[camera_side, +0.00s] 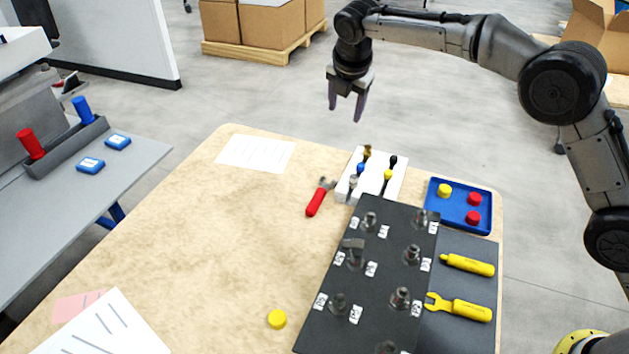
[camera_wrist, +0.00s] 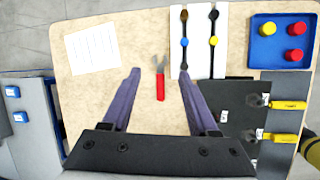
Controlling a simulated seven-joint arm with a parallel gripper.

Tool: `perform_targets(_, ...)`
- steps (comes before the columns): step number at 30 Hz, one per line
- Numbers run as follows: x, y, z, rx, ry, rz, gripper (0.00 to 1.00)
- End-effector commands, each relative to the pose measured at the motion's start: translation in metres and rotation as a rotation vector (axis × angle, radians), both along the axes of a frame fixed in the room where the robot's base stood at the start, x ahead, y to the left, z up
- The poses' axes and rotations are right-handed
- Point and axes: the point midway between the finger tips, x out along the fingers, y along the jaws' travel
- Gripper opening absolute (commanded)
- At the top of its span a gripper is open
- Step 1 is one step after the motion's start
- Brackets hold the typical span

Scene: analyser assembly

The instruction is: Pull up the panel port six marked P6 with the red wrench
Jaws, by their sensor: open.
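The red wrench (camera_side: 316,203) lies on the wooden table, left of the white block. In the wrist view the red wrench (camera_wrist: 160,88) shows between my fingers, its grey jaw toward the top. My gripper (camera_side: 345,112) is open and empty, high above the far part of the table. Its two fingers also show in the wrist view (camera_wrist: 159,74), spread apart. The black panel (camera_side: 323,277) carries several grey ports with small white labels. The labels are too small to read, so I cannot tell which port is P6. Nothing is touching the wrench.
A white block (camera_side: 343,190) holds several small coloured-knob pieces. A blue tray (camera_side: 459,221) holds one yellow and two red caps. Two yellow tools (camera_side: 467,264) lie on a grey board right of the panel. The table's left-middle is clear.

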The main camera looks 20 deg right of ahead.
Motion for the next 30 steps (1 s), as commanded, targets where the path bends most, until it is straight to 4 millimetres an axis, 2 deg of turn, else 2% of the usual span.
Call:
perform_targets(1,0.006,0.015,-0.030,-0.018,0.028,0.023,0.60)
perform_targets(6,0.008,0.052,-0.115,-0.061,0.105,0.076,0.60)
perform_targets(10,-0.003,0.066,-0.159,-0.087,0.161,0.101,0.60)
perform_targets(13,-0.009,0.072,-0.175,-0.098,0.185,0.113,0.60)
perform_targets(16,-0.012,0.076,-0.178,-0.100,0.187,0.120,0.60)
perform_targets(23,-0.010,0.073,-0.188,-0.101,0.189,0.118,0.60)
perform_targets(30,-0.005,0.068,-0.209,-0.101,0.189,0.118,0.60)
